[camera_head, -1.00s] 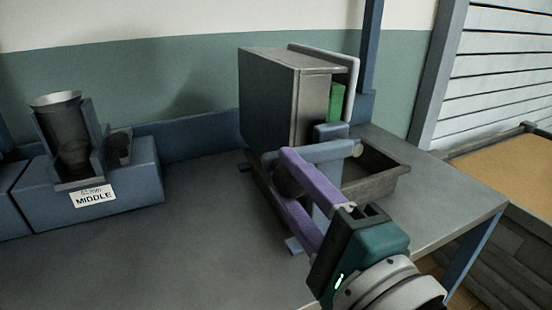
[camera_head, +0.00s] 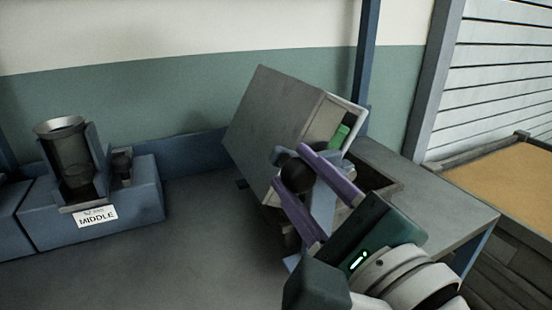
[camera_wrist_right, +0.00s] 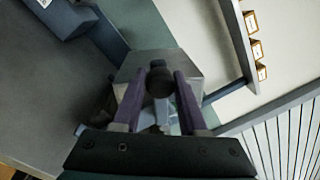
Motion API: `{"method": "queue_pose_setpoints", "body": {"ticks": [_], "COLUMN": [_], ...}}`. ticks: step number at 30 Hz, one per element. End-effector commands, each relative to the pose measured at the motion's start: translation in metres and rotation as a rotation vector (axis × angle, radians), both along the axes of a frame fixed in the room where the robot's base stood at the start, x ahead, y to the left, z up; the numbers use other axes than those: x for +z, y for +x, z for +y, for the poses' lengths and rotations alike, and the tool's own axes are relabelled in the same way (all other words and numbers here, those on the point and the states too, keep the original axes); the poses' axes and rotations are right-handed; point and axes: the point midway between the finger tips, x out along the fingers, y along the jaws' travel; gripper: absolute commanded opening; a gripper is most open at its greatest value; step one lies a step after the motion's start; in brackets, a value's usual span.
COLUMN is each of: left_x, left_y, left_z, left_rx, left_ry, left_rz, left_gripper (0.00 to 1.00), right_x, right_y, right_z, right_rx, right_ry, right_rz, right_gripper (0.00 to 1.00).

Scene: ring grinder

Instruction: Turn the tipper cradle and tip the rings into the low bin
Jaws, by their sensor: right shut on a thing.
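The tipper cradle (camera_head: 262,120), a grey box with a pale rim at its right end, is tilted over to the right on its blue stand. My right gripper (camera_head: 294,170), with purple fingers, is shut on the cradle's dark round knob (camera_head: 297,177). The knob (camera_wrist_right: 159,82) also sits between the fingers in the right wrist view. A green piece (camera_head: 339,136) shows inside the cradle's open right end. The low bin (camera_head: 391,186), a dark tray, lies below and right of the cradle, partly hidden by my gripper. No rings can be made out. My left gripper is out of view.
A blue block (camera_head: 135,200) labelled MIDDLE stands at the left with a dark metal cup (camera_head: 68,150) on it. The grey bench (camera_head: 190,255) is clear between. A blue post (camera_head: 367,60) rises behind. A crate with a tan surface (camera_head: 510,185) is beyond the bench's right edge.

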Motion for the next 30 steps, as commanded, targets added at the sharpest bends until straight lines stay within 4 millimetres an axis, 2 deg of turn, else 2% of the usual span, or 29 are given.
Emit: {"method": "queue_pose_setpoints", "body": {"ticks": [6, 28, 29, 30], "left_x": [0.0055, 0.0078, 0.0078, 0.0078], "left_y": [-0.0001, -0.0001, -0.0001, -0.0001], "left_z": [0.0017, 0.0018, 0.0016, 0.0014], "left_rx": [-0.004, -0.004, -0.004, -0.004], "left_ry": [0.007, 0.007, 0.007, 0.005], "left_rz": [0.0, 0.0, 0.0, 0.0], "left_gripper": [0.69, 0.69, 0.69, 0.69], "right_x": [0.0086, 0.0128, 0.0128, 0.0128], "right_y": [0.0016, 0.003, 0.003, 0.003], "right_z": [-0.0035, -0.0067, -0.0068, -0.0067], "right_rx": [-0.002, -0.004, -0.004, -0.004], "right_ry": [0.062, 0.109, 0.109, 0.108], "right_rz": [0.017, 0.03, 0.03, 0.029], "right_gripper": [0.0, 0.0, 0.43, 0.47]}}
